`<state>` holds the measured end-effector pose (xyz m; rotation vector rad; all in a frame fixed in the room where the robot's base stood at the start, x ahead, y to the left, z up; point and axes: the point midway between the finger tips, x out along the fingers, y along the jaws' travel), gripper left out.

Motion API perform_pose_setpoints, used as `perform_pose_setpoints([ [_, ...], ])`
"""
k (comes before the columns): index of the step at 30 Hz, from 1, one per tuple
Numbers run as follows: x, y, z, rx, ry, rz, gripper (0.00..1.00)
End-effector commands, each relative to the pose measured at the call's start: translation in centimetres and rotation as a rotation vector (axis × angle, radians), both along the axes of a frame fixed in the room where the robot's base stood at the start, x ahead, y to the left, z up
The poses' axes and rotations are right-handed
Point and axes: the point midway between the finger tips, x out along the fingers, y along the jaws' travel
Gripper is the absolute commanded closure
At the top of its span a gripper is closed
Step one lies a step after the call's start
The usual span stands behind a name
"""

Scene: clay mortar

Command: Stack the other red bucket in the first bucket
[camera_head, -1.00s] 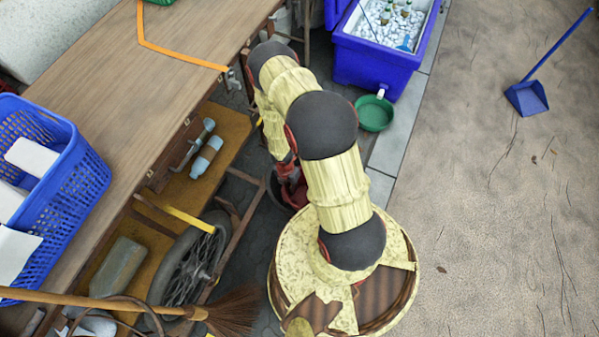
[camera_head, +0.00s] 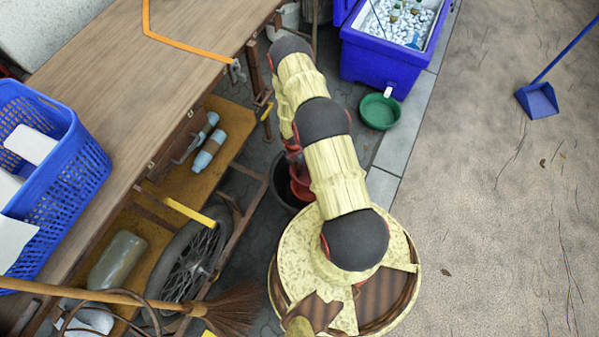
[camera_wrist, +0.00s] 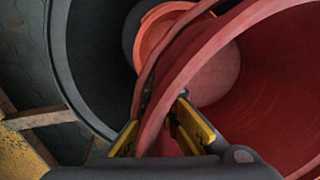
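In the wrist view, a red bucket (camera_wrist: 262,95) fills the right side, its open mouth toward the camera. My gripper (camera_wrist: 160,133) has its yellow-edged fingers on either side of this bucket's wall at the rim and is shut on it. Another orange-red rim (camera_wrist: 152,22), seemingly the other red bucket, shows behind it, inside a large dark bucket (camera_wrist: 92,60). The held bucket overlaps the dark bucket's mouth and hides much of the other one. In the head view, red (camera_head: 299,188) shows beside my arm, above the dark bucket (camera_head: 280,183); my gripper is mostly hidden there.
A wooden table (camera_head: 130,85) with a blue basket (camera_head: 85,180) stands left. Its lower shelf holds bottles (camera_head: 208,150); a wheel (camera_head: 190,262) and broom (camera_head: 225,305) are near. A blue cooler (camera_head: 375,62) and green basin (camera_head: 380,111) stand behind. The right ground is mostly clear.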

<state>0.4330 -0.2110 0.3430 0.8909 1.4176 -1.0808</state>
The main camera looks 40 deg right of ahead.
Motion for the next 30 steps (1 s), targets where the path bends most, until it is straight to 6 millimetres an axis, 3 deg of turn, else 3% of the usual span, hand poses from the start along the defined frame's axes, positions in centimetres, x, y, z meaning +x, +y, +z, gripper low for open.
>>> perform_pose_setpoints([
  [7, 0.5, -0.6, -1.0, 0.0, -0.001, -0.001, 1.0],
  [14, 0.4, -0.5, -4.1, 0.001, 0.0, 0.001, 1.0],
  [30, 0.5, -0.6, -4.7, 0.0, 0.0, 0.0, 1.0],
])
